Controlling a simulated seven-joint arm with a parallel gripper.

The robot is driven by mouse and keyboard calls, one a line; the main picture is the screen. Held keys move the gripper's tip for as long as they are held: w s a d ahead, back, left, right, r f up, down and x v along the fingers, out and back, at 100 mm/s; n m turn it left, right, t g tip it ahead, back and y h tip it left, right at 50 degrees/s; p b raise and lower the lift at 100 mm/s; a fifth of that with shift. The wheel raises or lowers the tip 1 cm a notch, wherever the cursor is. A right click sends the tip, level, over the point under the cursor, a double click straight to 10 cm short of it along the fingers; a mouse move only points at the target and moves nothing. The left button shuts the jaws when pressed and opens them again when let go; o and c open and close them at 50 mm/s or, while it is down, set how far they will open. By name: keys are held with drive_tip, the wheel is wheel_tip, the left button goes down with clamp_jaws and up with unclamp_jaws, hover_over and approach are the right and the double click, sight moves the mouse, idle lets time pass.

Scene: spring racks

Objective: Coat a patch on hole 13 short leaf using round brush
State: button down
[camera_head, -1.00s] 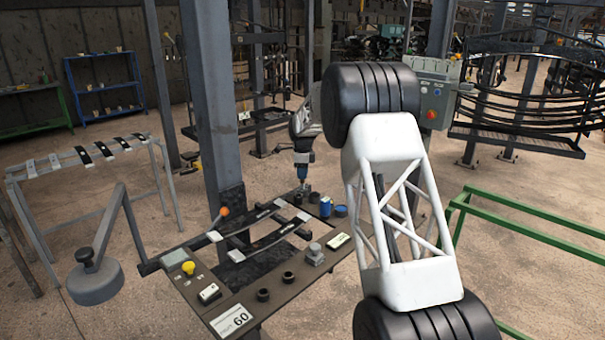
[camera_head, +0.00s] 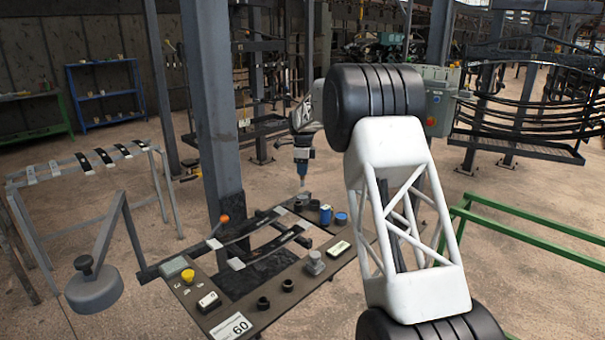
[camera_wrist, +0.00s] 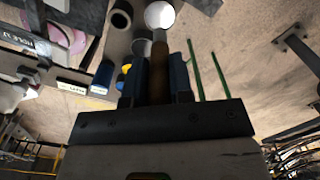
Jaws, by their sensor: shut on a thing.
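My gripper (camera_head: 302,165) is above the back corner of the workbench (camera_head: 190,293), with its jaws shut on the round brush. The brush (camera_head: 302,181) points down, its tip a little above the bench items. In the wrist view, its brown handle (camera_wrist: 159,80) lies between the blue fingers, with a pale round shape beyond it. Two dark leaf strips with pale ends lie on the bench: one farther back (camera_head: 252,229) and one nearer (camera_head: 268,247). Hole numbers are too small to read. A blue can (camera_head: 325,215) and a blue-topped pot (camera_head: 341,219) stand at the bench's right.
Dark round cups (camera_head: 263,303), a grey knob block (camera_head: 314,262) and a yellow button (camera_head: 188,275) stand on the bench. A steel column (camera_head: 215,120) rises close behind it. A green frame (camera_head: 520,235) stands at right, and a rack with strips (camera_head: 85,165) at left.

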drive_tip(key=shift+r, duration=1.05)
drive_tip(key=shift+f, duration=0.1)
drive_tip(key=w+d+f+n, duration=0.1)
drive_tip(key=d+f+n, duration=1.7)
drive_tip(key=n, duration=0.1)
drive_tip(key=shift+f, duration=0.4)
drive_tip(key=shift+w, duration=0.1)
